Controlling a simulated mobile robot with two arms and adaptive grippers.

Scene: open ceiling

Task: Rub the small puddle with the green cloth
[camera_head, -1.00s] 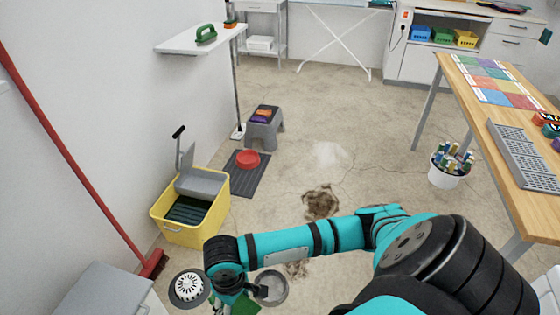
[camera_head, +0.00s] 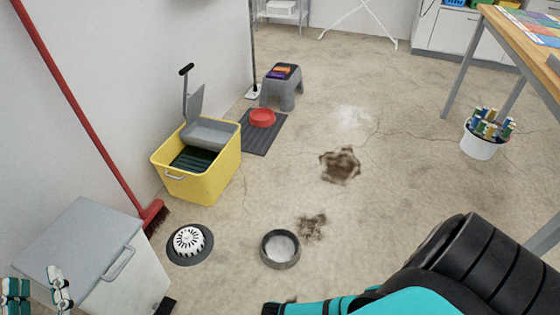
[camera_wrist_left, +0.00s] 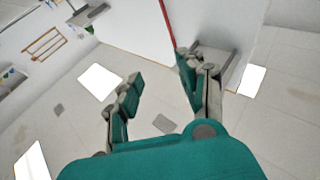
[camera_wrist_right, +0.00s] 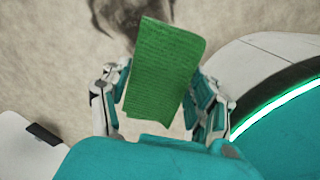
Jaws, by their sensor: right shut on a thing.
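The green cloth (camera_wrist_right: 165,70) hangs in my right gripper (camera_wrist_right: 160,100), which is shut on it in the right wrist view. A dark stain (camera_wrist_right: 110,15) shows on the floor beyond the cloth. In the head view the cloth and right gripper are out of frame. My left gripper (camera_head: 36,292) is at the bottom left corner of the head view; in the left wrist view its fingers (camera_wrist_left: 160,105) are apart and empty. I cannot tell which mark is the small puddle.
A round grey bowl (camera_head: 280,249) and a floor drain (camera_head: 188,242) are on the floor. A yellow bucket (camera_head: 205,180), red broom (camera_head: 152,213) and grey-topped cabinet (camera_head: 80,240) stand left. A white pot (camera_head: 481,146) stands right.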

